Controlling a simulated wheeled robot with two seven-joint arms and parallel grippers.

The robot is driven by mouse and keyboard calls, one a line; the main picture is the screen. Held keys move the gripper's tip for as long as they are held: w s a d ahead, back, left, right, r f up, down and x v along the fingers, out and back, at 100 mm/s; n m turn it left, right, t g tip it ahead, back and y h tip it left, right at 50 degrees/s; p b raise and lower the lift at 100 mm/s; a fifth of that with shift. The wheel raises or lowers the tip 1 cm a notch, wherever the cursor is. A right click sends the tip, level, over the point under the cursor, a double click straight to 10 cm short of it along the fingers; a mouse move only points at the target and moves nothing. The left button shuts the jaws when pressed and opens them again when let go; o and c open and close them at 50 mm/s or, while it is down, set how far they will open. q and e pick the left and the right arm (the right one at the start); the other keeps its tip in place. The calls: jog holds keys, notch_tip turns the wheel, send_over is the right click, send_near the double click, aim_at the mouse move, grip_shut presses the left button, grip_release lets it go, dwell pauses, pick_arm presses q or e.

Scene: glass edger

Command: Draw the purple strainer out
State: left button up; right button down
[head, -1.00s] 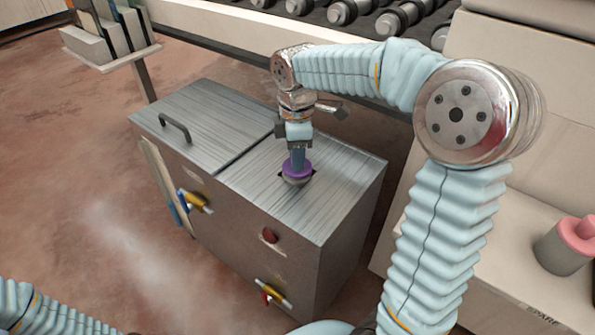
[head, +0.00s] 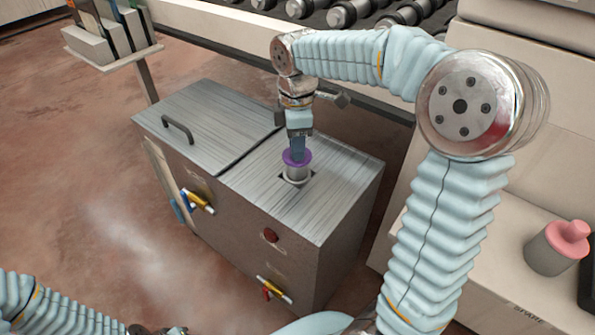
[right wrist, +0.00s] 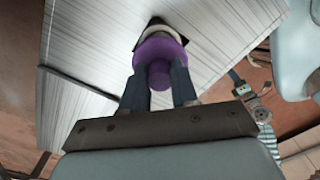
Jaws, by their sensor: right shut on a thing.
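The purple strainer (head: 297,158) has a purple collar and a pale metal body below it. It stands upright, partly raised out of a dark square opening in the metal tank's lid (head: 345,165). Its lower end is hidden inside the opening. My right gripper (head: 298,148) points down from above and is shut on the strainer's purple knob. In the right wrist view the strainer (right wrist: 160,50) shows its knob between the two fingers (right wrist: 160,85). My left arm shows at the lower left of the head view; its gripper cannot be made out clearly.
The tank has a black handle (head: 177,130) on its left lid, yellow-handled valves (head: 199,201) (head: 274,289) and a red knob (head: 270,235) on its front. A pink-topped grey cylinder (head: 550,250) stands on the bench at right. Rollers (head: 340,14) run along the back.

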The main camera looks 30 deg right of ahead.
jog(key=shift+r, duration=1.65)
jog(key=shift+r, duration=2)
